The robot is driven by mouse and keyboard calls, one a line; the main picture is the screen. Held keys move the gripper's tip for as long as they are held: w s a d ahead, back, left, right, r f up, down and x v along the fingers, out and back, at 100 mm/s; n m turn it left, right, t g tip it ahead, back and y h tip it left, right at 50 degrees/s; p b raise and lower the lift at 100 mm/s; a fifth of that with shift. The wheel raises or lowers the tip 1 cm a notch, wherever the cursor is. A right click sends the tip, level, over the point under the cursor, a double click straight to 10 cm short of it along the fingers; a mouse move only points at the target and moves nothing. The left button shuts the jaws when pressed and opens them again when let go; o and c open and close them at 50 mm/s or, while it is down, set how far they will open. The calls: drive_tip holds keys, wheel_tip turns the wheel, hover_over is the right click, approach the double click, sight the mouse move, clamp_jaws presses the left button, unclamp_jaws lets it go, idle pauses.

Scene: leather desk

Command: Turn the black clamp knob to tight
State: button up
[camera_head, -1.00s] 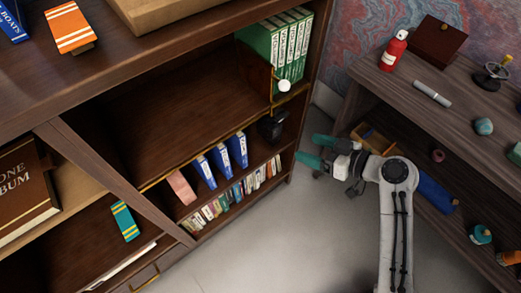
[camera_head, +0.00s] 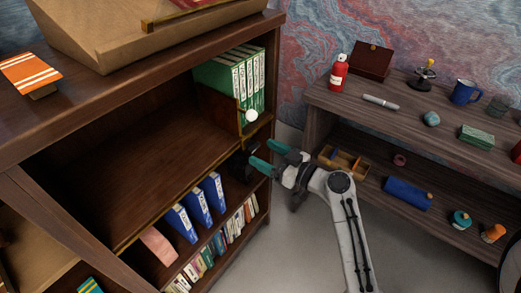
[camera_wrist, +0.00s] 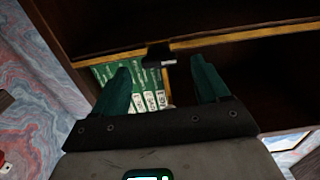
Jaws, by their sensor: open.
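The black clamp (camera_head: 240,166) sits at the brass-trimmed shelf edge of the dark bookcase, below the green binders. Its knob cannot be told clearly from its body, and its setting is not readable. In the wrist view a small black piece of the clamp (camera_wrist: 160,54) shows at the shelf edge, ahead of and between the fingers. My gripper (camera_head: 262,153) has teal fingers spread apart, just right of the clamp in the head view. The wrist view also shows my gripper (camera_wrist: 160,68) open, with nothing held.
Green binders (camera_head: 235,80) stand above the clamp, beside a panel with a white ball knob (camera_head: 251,116). Blue binders (camera_head: 197,207) and small books stand below left. A wooden side table (camera_head: 400,118) with several objects stands right. Floor between is clear.

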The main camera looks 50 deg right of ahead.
sight(252, 146)
drive_tip(key=shift+w, duration=1.15)
drive_tip(key=shift+c, duration=0.3)
drive_tip(key=c, duration=1)
